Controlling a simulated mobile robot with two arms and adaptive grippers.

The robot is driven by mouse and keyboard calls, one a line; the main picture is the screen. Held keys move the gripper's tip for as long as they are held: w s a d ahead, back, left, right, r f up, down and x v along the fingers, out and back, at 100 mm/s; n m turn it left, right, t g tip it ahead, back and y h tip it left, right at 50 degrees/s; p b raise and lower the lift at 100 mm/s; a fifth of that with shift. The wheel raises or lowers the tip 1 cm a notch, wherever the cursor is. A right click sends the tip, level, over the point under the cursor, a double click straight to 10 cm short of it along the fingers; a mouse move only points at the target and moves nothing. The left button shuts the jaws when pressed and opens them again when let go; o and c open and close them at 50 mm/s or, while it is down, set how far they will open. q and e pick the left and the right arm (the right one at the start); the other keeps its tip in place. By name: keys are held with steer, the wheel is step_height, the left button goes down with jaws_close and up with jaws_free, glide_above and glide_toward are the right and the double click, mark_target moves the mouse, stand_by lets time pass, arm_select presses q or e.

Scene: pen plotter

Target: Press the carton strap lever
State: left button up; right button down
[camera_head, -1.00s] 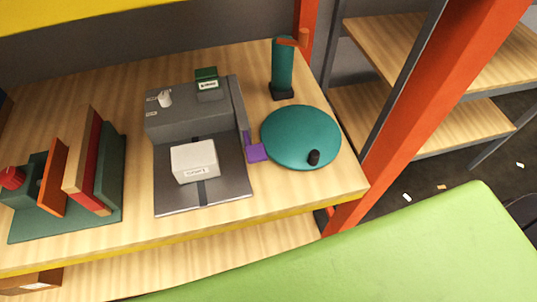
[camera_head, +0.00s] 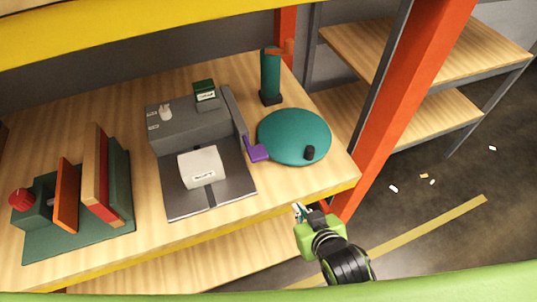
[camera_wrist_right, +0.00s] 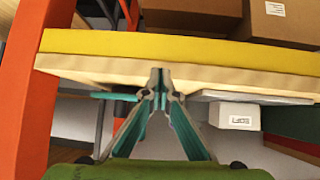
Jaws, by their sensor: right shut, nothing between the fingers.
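The strapping machine (camera_head: 185,130) is a grey block with a flat plate in front, standing on the wooden shelf. A white carton (camera_head: 200,168) sits on its plate; it also shows in the wrist view (camera_wrist_right: 236,115). A purple lever (camera_head: 257,153) sticks out at the machine's right side, beside the teal disc. In the wrist view I cannot make out the lever. My right gripper (camera_head: 299,212) is shut and empty, in front of the shelf's yellow edge, apart from the lever and to its lower right. It also shows in the wrist view (camera_wrist_right: 160,82). My left gripper is not in view.
A teal round disc (camera_head: 290,135) with a black knob is right of the lever, and a teal cylinder (camera_head: 270,75) stands behind. A green rack with upright boards (camera_head: 105,185) is at left. An orange post (camera_head: 390,110) rises at the right. The yellow shelf edge (camera_head: 190,239) runs along the front.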

steer(key=w+a+r+t+y, duration=0.1)
steer(key=a+r+t, duration=0.1)
steer(key=r, duration=0.6)
steer(key=w+a+r+t+y, duration=0.1)
steer(key=a+r, duration=0.3)
steer(key=r, duration=0.4)
steer(key=shift+w+a+n+t, duration=0.3)
steer(key=shift+w+t, duration=0.05)
steer(key=shift+t, duration=0.55)
steer(key=p, duration=0.2)
glide_above(260, 158)
step_height(260, 158, down, 2)
step_height(260, 158, down, 3)
steer(key=shift+r, duration=0.15)
steer(key=shift+f, duration=0.85)
